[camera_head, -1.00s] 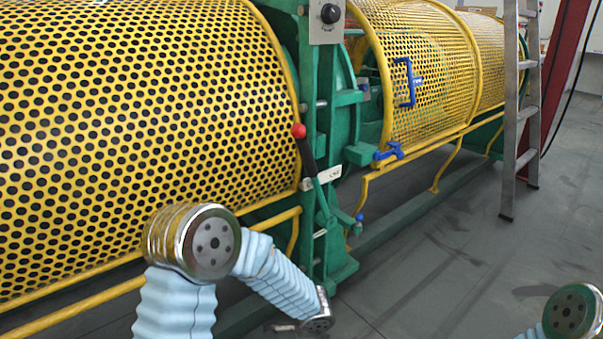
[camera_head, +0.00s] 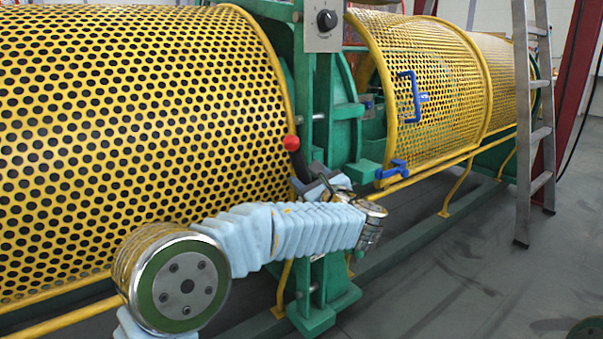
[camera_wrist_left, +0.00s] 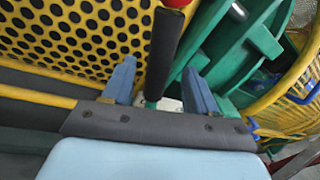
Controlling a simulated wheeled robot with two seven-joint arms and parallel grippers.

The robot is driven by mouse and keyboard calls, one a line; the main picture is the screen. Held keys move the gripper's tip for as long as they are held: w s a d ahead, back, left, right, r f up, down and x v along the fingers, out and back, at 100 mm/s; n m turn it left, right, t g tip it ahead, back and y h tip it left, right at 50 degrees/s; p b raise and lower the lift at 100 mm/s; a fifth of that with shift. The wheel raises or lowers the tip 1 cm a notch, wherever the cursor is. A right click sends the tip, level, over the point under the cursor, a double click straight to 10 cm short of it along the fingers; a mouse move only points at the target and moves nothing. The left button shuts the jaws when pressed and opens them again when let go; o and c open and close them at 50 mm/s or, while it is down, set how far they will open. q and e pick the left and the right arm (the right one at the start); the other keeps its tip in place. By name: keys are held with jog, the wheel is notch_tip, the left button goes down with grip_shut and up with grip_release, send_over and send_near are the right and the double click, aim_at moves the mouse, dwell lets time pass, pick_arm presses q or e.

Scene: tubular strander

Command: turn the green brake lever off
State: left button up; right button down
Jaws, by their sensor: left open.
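The brake lever has a red knob (camera_head: 291,143) and a black grip, and stands at the front of the green machine frame. In the wrist view its black grip (camera_wrist_left: 166,52) runs down to a green lower part, with the red knob cut by the top edge. My left gripper (camera_head: 318,183) is at the lever, just below the knob. In the wrist view its two blue fingers (camera_wrist_left: 158,72) are apart, with the lever showing between them; I see no contact. The lever's lower part is hidden by my left arm in the head view. My right gripper is out of view.
A yellow perforated guard (camera_head: 130,140) fills the left, close beside the lever. A control box with a black knob (camera_head: 326,20) is above. A second guard with blue handles (camera_head: 410,97) and a ladder (camera_head: 540,130) stand to the right.

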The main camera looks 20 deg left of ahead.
aim_at(304, 174)
pick_arm(q)
jog(key=shift+x, duration=2.25)
grip_shut()
